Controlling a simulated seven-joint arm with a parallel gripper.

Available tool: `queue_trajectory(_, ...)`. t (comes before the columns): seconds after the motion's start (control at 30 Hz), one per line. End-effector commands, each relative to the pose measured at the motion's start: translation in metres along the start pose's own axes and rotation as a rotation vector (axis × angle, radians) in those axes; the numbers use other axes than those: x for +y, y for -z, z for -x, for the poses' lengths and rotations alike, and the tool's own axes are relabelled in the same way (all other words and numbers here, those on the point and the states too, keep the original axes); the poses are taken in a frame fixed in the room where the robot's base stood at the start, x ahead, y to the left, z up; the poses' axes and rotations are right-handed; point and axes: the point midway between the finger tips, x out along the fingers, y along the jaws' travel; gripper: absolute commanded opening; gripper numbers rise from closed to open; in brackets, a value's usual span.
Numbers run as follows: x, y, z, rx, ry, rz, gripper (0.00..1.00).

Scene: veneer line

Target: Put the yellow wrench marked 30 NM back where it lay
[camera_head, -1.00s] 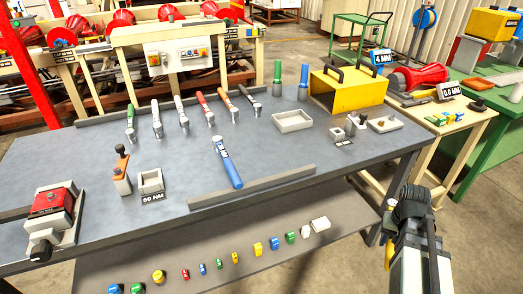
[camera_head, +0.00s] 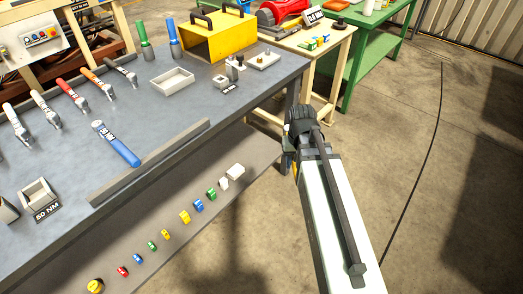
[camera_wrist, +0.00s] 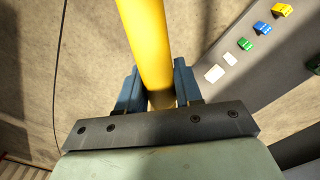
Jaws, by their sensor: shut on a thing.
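My gripper (camera_wrist: 157,92) is shut on a yellow bar (camera_wrist: 147,40), which looks like the yellow wrench's handle. Its 30 NM mark and its head do not show. In the head view my gripper hangs past the bench's right end, over the floor, mostly hidden behind my arm. On the grey bench (camera_head: 190,105) a blue wrench (camera_head: 117,145) lies in front of a row with a red wrench (camera_head: 72,92), an orange one (camera_head: 97,82), a dark one (camera_head: 121,72) and white ones (camera_head: 45,110).
A long grey bar (camera_head: 150,162) runs along the bench's front edge. A white tray (camera_head: 172,80), a yellow box (camera_head: 215,35) and a small open box (camera_head: 38,194) by a 50 NM label stand on the bench. Small coloured blocks lie on the lower shelf (camera_head: 140,215).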

Motion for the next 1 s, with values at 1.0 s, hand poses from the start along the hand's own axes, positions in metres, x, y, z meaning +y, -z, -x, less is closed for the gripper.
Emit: queue_trajectory(1.0, -0.137, 0.092, 0.200, 0.002, 0.000, -0.080, 0.00)
